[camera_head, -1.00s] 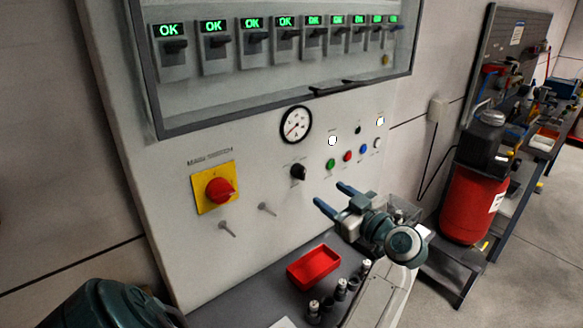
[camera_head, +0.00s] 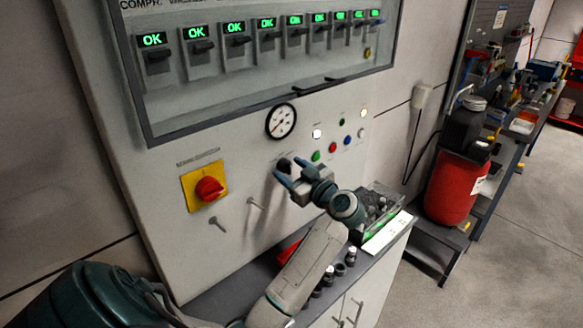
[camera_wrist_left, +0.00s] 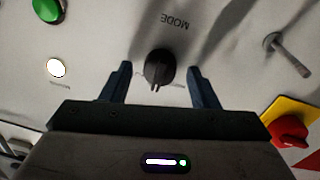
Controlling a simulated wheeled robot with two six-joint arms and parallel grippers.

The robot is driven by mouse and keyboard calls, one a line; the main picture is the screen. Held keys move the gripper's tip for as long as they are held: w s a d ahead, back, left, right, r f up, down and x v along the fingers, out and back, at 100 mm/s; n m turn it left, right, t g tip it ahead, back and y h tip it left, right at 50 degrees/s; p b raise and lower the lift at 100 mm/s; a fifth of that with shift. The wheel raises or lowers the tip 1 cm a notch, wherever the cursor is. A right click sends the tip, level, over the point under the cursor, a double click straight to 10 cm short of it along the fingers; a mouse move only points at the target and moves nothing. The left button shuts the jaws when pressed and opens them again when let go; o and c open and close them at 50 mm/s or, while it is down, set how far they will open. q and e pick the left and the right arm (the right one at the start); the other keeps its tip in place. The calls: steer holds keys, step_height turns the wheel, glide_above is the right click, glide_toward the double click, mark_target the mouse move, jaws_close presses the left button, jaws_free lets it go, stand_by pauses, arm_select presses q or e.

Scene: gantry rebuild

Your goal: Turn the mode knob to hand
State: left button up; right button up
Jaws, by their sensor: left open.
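The black mode knob (camera_wrist_left: 159,69) sits on the light panel under the label MODE in the left wrist view, upside down there. It lies between the two blue fingers of my left gripper (camera_wrist_left: 160,84), with a gap on each side. The gripper is open and not touching the knob as far as I can see. In the head view my left gripper (camera_head: 282,172) is at the panel, its fingers partly covering the knob (camera_head: 284,164). My right gripper is not in view.
A red main switch on a yellow plate (camera_head: 190,198) is left of the knob. Two pegs (camera_head: 218,223) stick out below. A gauge (camera_head: 281,121), a green button (camera_head: 316,156) and other coloured buttons are nearby. A red tray (camera_head: 288,250) is partly hidden behind my arm.

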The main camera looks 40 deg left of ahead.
arm_select(q)
steer(key=shift+a, duration=0.1)
steer(key=shift+c, duration=0.2)
steer(key=c, duration=0.9)
steer(key=shift+c, duration=0.2)
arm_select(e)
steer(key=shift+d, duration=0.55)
arm_select(q)
steer(key=shift+n, duration=0.3)
steer(key=n, duration=0.2)
steer(key=shift+f+n+b, duration=0.1)
steer(key=shift+n+b, duration=0.2)
steer(key=shift+b, duration=0.05)
steer(key=n+b, duration=0.1)
steer(key=n, duration=0.1)
steer(key=shift+n, duration=0.3)
steer(key=shift+n+b, duration=0.85)
steer(key=shift+n, duration=0.75)
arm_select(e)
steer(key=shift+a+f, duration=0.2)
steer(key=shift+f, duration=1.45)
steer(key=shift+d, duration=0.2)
